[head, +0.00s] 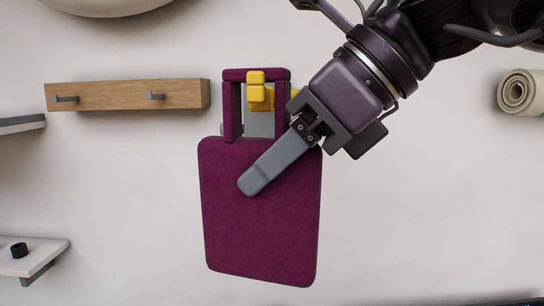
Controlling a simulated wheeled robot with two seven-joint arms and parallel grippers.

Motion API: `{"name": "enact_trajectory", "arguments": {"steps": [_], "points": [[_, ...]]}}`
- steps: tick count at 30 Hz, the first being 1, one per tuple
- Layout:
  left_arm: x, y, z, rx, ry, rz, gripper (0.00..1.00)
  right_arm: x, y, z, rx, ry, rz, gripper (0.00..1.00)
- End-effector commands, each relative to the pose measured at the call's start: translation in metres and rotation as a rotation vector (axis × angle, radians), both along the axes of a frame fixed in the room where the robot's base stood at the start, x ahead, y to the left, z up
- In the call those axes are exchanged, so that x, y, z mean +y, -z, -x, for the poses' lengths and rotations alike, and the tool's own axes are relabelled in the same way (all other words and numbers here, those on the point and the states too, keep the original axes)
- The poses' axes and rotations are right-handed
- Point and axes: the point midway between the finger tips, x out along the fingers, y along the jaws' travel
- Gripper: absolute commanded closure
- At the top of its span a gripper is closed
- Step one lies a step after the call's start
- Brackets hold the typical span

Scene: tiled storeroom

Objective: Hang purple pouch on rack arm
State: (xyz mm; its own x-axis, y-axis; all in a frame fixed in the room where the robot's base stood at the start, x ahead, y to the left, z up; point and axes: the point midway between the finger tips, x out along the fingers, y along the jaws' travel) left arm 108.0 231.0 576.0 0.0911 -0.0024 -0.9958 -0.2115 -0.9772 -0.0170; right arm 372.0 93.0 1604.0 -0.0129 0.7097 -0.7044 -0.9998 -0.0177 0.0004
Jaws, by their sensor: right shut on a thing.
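The purple pouch (262,220) hangs upright, slightly tilted, in the middle of the head view. Its stiff loop handle (232,108) stands at the top. A yellow rack arm (257,90) shows in the loop's opening, and its raised tip overlaps the loop's top bar from the front. I cannot tell whether the bar rests on the arm. My right gripper (252,184) comes in from the upper right and is shut on the pouch's upper right part, one grey finger lying across its front. My left gripper is not in view.
A grey plate (258,125) shows behind the loop, and a bit of yellow (295,94) behind my gripper. A wooden rail with dark pegs (125,95) is on the wall at left. Shelves (30,258) stick out at far left, and a rolled mat (522,92) is at right.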

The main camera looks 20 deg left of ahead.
Motion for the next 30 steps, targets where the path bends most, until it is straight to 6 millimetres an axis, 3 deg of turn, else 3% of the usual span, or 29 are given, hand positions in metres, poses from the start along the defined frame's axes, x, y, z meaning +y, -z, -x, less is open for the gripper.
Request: {"name": "enact_trajectory", "arguments": {"steps": [14,15,20,30], "points": [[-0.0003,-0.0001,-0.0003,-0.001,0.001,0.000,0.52,-0.0001,-0.0006,0.0001,-0.001,-0.001,-0.001,0.99],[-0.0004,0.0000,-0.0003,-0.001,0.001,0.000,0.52,-0.0001,-0.0006,0.0001,-0.001,-0.001,-0.001,0.70],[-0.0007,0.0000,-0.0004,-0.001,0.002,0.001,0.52,-0.0001,-0.0006,0.0001,-0.001,-0.001,-0.001,0.49],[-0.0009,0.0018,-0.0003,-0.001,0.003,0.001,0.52,-0.0025,-0.0020,-0.0002,-0.001,0.001,-0.001,0.47]]}}
